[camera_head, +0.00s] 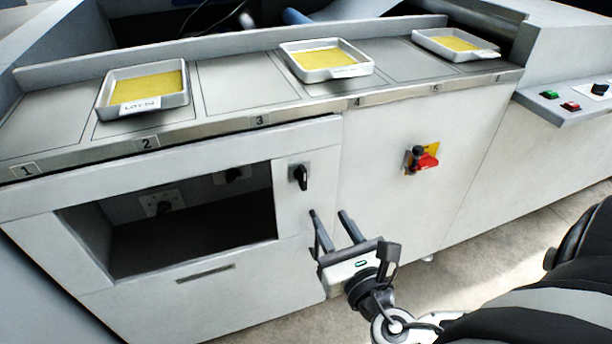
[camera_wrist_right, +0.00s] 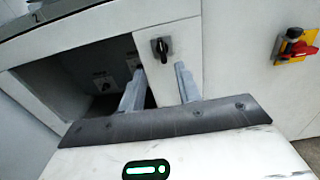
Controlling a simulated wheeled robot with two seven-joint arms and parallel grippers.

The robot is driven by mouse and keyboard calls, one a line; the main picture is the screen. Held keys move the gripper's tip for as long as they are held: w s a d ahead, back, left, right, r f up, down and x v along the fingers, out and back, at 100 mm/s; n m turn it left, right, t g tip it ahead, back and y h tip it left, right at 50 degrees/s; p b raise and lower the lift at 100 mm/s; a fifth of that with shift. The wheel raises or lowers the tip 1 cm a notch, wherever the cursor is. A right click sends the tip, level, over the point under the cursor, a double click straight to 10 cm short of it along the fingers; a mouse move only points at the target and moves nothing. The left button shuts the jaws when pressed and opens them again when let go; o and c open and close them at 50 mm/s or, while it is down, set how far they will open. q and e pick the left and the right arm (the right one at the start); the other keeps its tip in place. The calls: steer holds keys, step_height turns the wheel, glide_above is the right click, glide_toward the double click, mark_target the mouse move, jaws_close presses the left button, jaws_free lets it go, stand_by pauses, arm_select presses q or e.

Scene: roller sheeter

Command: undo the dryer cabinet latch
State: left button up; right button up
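A black turn latch (camera_head: 300,176) on a small grey plate sits on the light grey cabinet front, just right of an open recess. It also shows in the right wrist view (camera_wrist_right: 161,48), beyond and roughly between my fingers. Its handle looks close to upright. My right gripper (camera_head: 328,213) is open and empty, with its fingers spread toward the cabinet front, below and right of the latch and apart from it. In the right wrist view the right gripper (camera_wrist_right: 160,68) shows two grey fingers with a gap between them. My left gripper is not in view.
A red handle switch on a yellow plate (camera_head: 421,159) is on the panel to the right. Trays with yellow contents, such as the tray marked LOT (camera_head: 120,115), stand on the numbered counter. A button box (camera_head: 572,99) juts out at far right.

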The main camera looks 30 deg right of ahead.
mark_target(305, 175)
steer(key=x, duration=1.4)
steer(key=shift+d+f, duration=0.1)
steer(key=shift+s, duration=0.1)
jaws_close()
